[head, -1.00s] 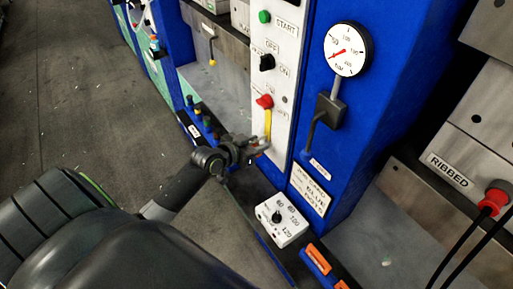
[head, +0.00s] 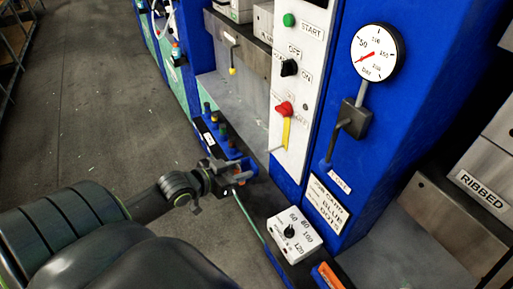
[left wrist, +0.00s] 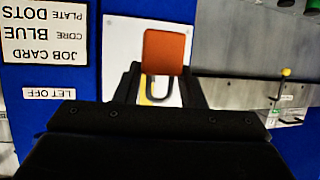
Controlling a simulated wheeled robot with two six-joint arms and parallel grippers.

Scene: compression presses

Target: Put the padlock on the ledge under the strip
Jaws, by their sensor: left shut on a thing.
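The padlock (left wrist: 164,52) has an orange body and a dark shackle. In the left wrist view it sits between the fingers of my left gripper (left wrist: 160,88), which is shut on it. In the head view my left gripper (head: 232,174) is in front of the machine, low and left of the white strip (head: 300,75); the padlock is mostly hidden there. The strip carries a green START button, a black knob and a red handle (head: 284,108) above a yellow bar. The dark ledge (head: 265,207) runs below the strip. My right gripper is out of view.
A white dial box (head: 293,234) stands on the ledge to the right, with an orange item (head: 328,275) beyond it. A gauge (head: 378,52) and a grey lever box (head: 354,118) are on the blue post.

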